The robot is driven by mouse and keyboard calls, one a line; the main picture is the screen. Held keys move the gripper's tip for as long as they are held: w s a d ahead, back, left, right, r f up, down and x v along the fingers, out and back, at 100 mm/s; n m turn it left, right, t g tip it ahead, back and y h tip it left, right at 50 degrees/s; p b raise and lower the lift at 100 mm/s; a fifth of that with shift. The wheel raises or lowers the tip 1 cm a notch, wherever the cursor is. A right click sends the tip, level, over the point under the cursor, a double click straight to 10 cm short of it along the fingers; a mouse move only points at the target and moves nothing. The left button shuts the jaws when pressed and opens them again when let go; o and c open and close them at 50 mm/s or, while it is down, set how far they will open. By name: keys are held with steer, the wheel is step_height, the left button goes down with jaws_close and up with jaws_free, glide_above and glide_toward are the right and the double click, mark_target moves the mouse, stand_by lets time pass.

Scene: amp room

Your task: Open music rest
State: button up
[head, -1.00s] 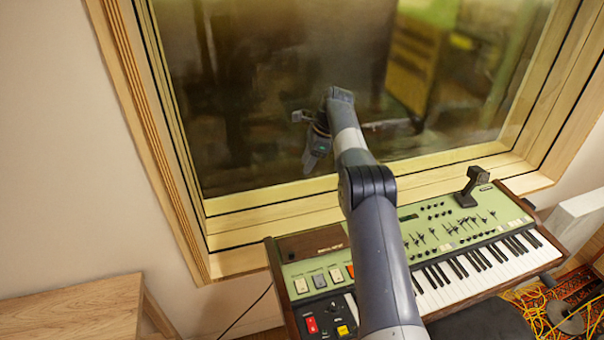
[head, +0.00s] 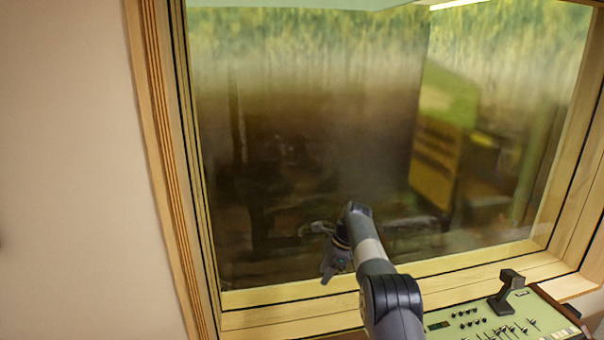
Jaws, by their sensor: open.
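The green-topped keyboard (head: 492,325) shows only in part at the lower right, cut off by the bottom edge. A black upright piece on a flat foot (head: 507,290) stands on its back right part; I cannot tell whether this is the music rest. No other part that is clearly a music rest shows. My gripper (head: 324,252) is open and looks empty. It is up in front of the window, to the left of the keyboard's visible part and apart from the black piece. Its far side is hidden by my wrist.
A large window (head: 310,150) with a wooden frame (head: 166,150) fills most of the view behind my arm. Its wooden sill (head: 275,318) runs along behind the keyboard. A bare pale wall (head: 70,170) is on the left.

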steer(key=shift+p+x, duration=0.5)
steer(key=shift+x, duration=2.2)
steer(key=shift+r, duration=0.1)
